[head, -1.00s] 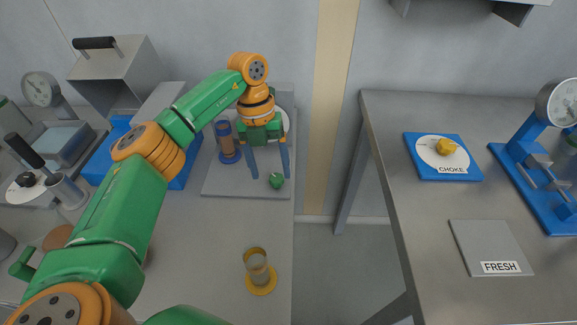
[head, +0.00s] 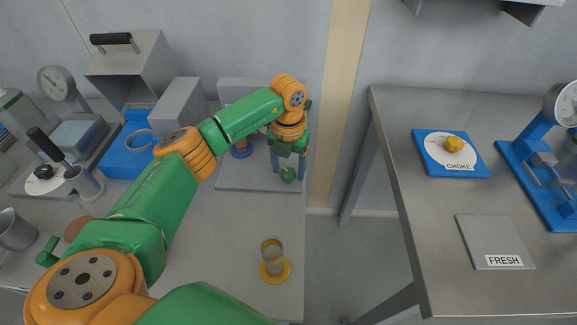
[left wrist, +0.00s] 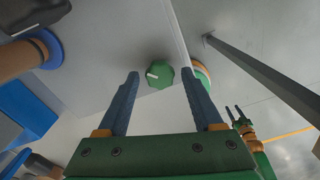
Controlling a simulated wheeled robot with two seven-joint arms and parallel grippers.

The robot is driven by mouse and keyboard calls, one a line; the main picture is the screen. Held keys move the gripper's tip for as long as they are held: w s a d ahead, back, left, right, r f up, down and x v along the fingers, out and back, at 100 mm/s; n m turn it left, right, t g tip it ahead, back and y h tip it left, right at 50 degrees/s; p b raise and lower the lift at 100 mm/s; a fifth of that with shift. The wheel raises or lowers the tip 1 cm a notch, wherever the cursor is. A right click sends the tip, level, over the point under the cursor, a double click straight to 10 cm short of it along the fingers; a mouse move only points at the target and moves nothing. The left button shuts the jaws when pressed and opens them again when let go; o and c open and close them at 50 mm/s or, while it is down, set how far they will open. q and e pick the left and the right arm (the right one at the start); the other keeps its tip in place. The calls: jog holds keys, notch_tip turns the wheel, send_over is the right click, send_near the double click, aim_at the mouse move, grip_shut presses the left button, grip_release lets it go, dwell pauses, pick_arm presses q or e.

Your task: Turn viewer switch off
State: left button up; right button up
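A green knob (head: 288,174), which seems to be the viewer switch, sits at the front right corner of a grey panel (head: 235,180) on the left bench. A pale mark shows on the knob in the left wrist view (left wrist: 160,74). My left gripper (head: 289,167) points down at it, with its blue fingers apart on either side of the knob. In the left wrist view the knob is just beyond and between the fingertips, and no contact shows. My right gripper (left wrist: 235,111) shows small in the left wrist view, its two dark fingers apart and empty.
A blue-based cylinder (head: 241,147) stands left of the gripper, partly hidden by my arm. A cup on a yellow base (head: 273,262) stands nearer. A gap separates this bench from the right table with the CHOKE dial (head: 453,146) and FRESH plate (head: 490,240).

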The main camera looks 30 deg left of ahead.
pick_arm(q)
grip_shut()
jog(key=shift+m, duration=0.4)
jog(key=m+b, duration=0.1)
jog(key=m, duration=0.2)
jog(key=shift+m, duration=2.5)
jog(key=shift+o, duration=1.3)
grip_release()
jog(key=shift+r, duration=0.1)
